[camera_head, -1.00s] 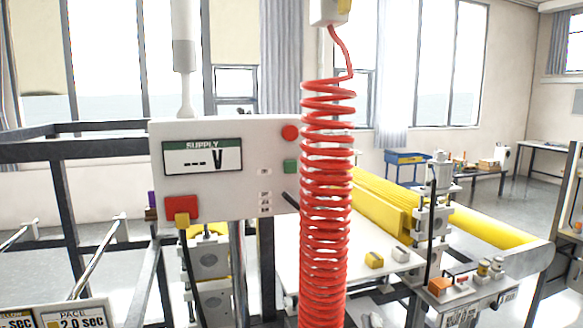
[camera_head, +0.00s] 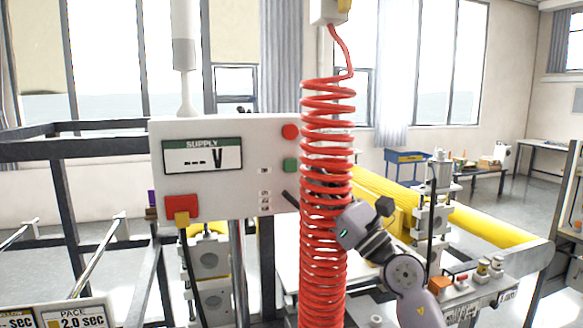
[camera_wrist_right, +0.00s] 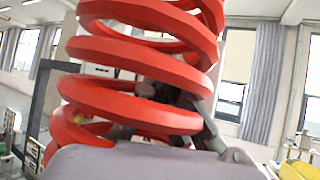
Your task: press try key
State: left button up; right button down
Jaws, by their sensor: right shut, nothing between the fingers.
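In the right wrist view, my right gripper (camera_wrist_right: 172,98) shows partly through the loops, shut and empty. My left gripper is not in view.
The red coil hangs in front of the panel's right edge and crosses my right wrist's view. A red block with a yellow plug (camera_head: 182,208) sits on the panel's lower left. A yellow roller (camera_head: 480,228) and a small control box (camera_head: 470,280) are on the right.

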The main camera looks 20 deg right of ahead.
aim_at(290, 165)
dwell(0.3)
jog(key=w+b, duration=0.7)
jog(key=w, duration=0.1)
jog(key=shift+w+a, duration=0.15)
jog(key=shift+w, duration=0.25)
jog(key=shift+b, duration=0.3)
dwell(0.9)
jog(key=shift+w, duration=0.45)
